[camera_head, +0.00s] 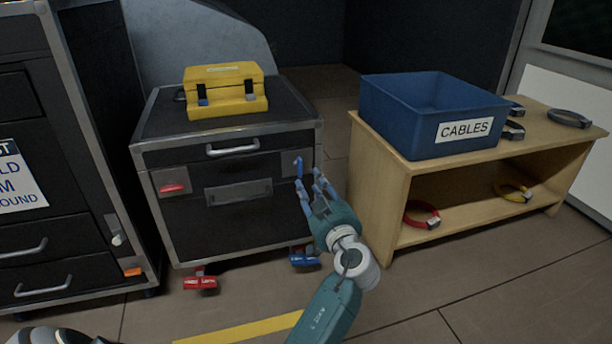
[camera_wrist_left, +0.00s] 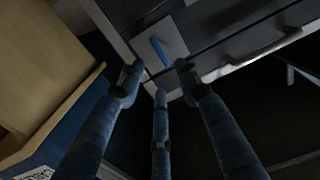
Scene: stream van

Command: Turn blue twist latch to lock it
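The blue twist latch (camera_head: 299,167) is a small blue handle on a pale plate at the upper right of the black cart's front. It stands near upright in the head view. In the left wrist view the blue latch (camera_wrist_left: 159,52) shows beyond the fingertips, slightly tilted on its plate. My left gripper (camera_head: 318,184) is just in front and right of the latch in the head view. Its three fingers are spread open with nothing between them. In the wrist view the open fingers (camera_wrist_left: 158,78) point at the latch, apparently without touching it. My right gripper is out of view.
The black cart (camera_head: 240,226) carries a yellow toolbox (camera_head: 225,90) and has a red latch (camera_head: 173,187) lying level at left. A wooden shelf (camera_head: 378,190) with a blue cable bin (camera_head: 395,118) stands close right of my arm. Free floor lies in front.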

